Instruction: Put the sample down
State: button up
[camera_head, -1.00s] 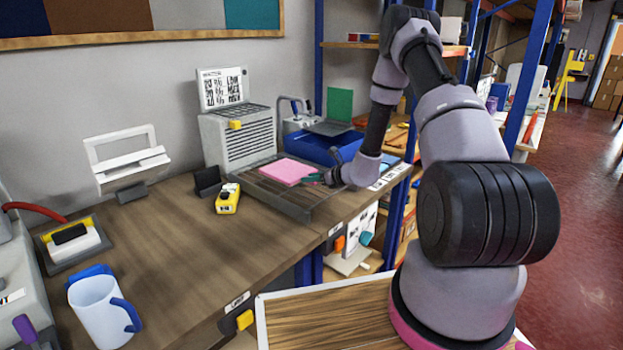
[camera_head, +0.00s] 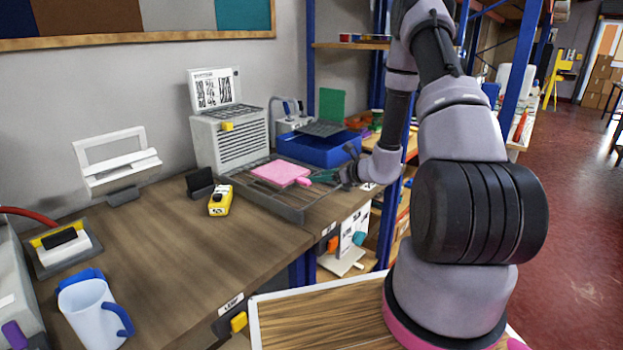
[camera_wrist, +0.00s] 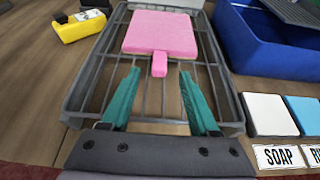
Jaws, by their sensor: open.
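The sample is a pink square slab with a small pink tab on its near edge. It lies flat on a dark wire rack (camera_wrist: 86,82) in the wrist view, where the sample (camera_wrist: 160,35) is toward the rack's far half. The sample (camera_head: 279,173) and the rack (camera_head: 285,209) also show in the head view, in front of a grey louvred unit. My gripper (camera_wrist: 158,78) has teal fingers, spread apart and empty, above the near part of the rack. The tab lies just beyond the fingertips, between their lines, and does not touch them. In the head view my gripper (camera_head: 318,177) is right of the sample.
A blue bin (camera_wrist: 265,42) stands right of the rack, with a white tile (camera_wrist: 268,114) and a light-blue tile (camera_wrist: 304,114) nearer. A yellow device (camera_head: 220,200) is left of the rack. A mug (camera_head: 92,312) stands at the near left. The middle of the bench is bare.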

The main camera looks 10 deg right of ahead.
jog(key=s+a+r+n+g+y, duration=0.1)
jog(key=s+a+r+n+g, duration=0.2)
jog(key=s+a+r+n, duration=0.55)
jog(key=s+a+r+n+g+y, duration=0.1)
jog(key=s+r+n+g+y, duration=0.25)
jog(key=r, duration=1.05)
jog(key=s+d+r+n+t+h, duration=0.1)
jog(key=s+d+r+n+h, duration=0.1)
jog(key=s, duration=0.4)
jog(key=s+d+r+n+h, duration=0.3)
jog(key=s+r+n+h, duration=0.2)
jog(key=s+r+n, duration=0.1)
jog(key=s+d+r+n+t+h, duration=0.1)
jog(key=s+d+r+n+h, duration=0.1)
jog(key=s, duration=0.6)
notch_tip(320, 180, up, 3)
jog(key=n+h, duration=0.1)
jog(key=n, duration=0.1)
jog(key=shift+s+d+r+n+t, duration=0.15)
jog(key=shift+d+n+t, duration=0.15)
jog(key=shift+t, duration=0.05)
jog(key=shift+h, duration=0.25)
